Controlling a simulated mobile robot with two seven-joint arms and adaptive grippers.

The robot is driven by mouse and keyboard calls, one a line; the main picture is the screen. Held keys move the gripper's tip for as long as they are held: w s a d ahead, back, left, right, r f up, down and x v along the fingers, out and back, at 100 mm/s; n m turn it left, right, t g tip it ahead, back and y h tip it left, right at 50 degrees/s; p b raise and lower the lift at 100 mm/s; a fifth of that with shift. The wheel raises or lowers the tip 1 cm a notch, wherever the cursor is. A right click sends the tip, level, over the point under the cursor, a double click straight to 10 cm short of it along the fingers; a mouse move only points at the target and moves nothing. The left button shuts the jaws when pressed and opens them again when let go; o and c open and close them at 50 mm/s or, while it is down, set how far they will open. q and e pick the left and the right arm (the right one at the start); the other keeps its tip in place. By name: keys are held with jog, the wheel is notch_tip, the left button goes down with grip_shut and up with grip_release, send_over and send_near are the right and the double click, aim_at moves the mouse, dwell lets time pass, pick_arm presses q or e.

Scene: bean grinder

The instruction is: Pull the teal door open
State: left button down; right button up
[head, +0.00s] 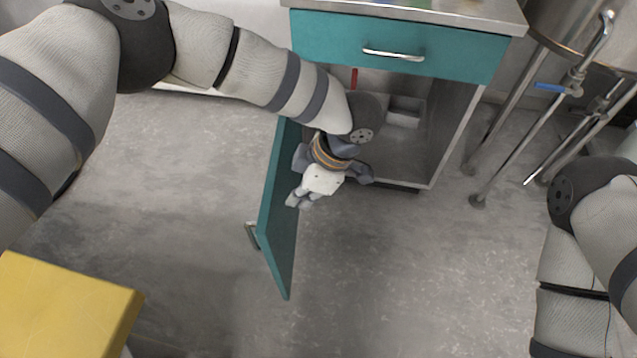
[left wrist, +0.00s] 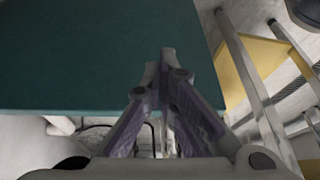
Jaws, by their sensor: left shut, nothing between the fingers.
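The teal door (head: 280,215) stands swung wide open from the cabinet, its free edge pointing toward me in the head view. Its handle (head: 252,236) is on the left, outer face. My left gripper (head: 298,201) is on the inner, right side of the door, close to its face; I cannot tell whether it touches. In the left wrist view the gripper (left wrist: 165,55) is shut and empty, with the teal door panel (left wrist: 85,50) filling the upper left. My right arm shows at the right edge of the head view, but its gripper is out of frame.
The cabinet's teal drawer (head: 400,45) is closed above the open compartment (head: 395,150), which holds a small grey box (head: 404,110). A metal stand with pipes (head: 535,125) is at the right. A yellow surface (head: 65,305) is at the lower left. The floor (head: 420,270) ahead is clear.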

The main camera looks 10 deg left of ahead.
pick_arm(q)
jog(key=shift+s+a+r, duration=0.1)
jog(key=shift+a, duration=0.9)
pick_arm(e)
jog(key=shift+w+r, duration=0.25)
jog(key=shift+r, duration=0.1)
